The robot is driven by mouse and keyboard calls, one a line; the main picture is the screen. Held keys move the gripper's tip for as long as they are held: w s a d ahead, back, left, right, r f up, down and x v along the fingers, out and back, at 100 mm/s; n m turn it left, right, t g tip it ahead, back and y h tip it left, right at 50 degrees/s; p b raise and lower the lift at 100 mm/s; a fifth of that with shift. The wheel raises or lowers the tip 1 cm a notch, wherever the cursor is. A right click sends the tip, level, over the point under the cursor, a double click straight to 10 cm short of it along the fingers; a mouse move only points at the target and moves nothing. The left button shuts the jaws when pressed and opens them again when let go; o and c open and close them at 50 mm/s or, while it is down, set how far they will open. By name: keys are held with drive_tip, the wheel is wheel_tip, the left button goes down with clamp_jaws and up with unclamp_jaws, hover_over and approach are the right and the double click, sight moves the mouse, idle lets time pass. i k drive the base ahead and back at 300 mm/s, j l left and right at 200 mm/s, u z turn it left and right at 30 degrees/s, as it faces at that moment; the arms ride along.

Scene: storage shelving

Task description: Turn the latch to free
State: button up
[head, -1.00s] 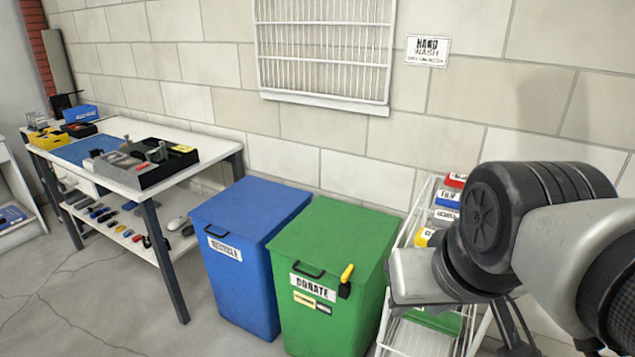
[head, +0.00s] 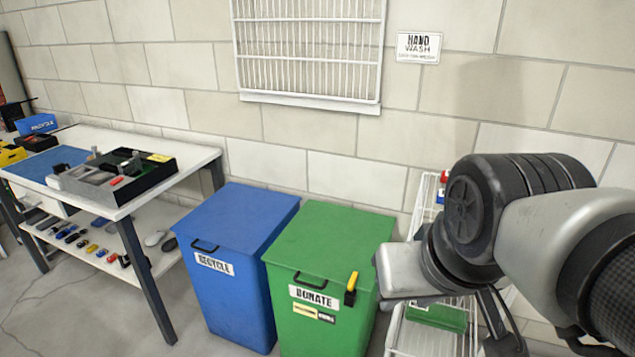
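The latch (head: 351,283) is a small yellow handle on a black base, at the upper right of the green DONATE bin's front (head: 305,330). It stands nearly upright. The bin's lid (head: 335,240) is down, with a black pull handle (head: 311,280) left of the latch. My arm fills the right side of the head view, its light-grey end block (head: 402,272) to the right of the latch. Dark thin parts of my gripper (head: 503,330) hang below the wrist. Its fingertips are not clear, and I see nothing held.
A blue RECYCLE bin (head: 230,290) stands close on the left of the green bin. A white wire rack (head: 425,340) stands on the right, partly behind my arm. A workbench (head: 185,158) with trays is at the left. The block wall is behind.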

sight(355, 276)
drive_tip(key=j+z, duration=0.35)
drive_tip(key=j, duration=0.2)
drive_tip(key=i+l, duration=0.15)
drive_tip(key=i, duration=0.2)
drive_tip(key=k+l+u, duration=0.25)
drive_tip(key=l, duration=0.2)
drive_tip(key=l+u, duration=0.25)
drive_tip(key=l, duration=0.25)
drive_tip(key=k+l+u, duration=0.45)
drive_tip(key=l, duration=0.3)
drive_tip(key=i+j+z, duration=0.1)
drive_tip(key=j, duration=0.3)
drive_tip(key=i+j+z, duration=0.15)
drive_tip(key=i+j, duration=0.15)
drive_tip(key=j, duration=0.1)
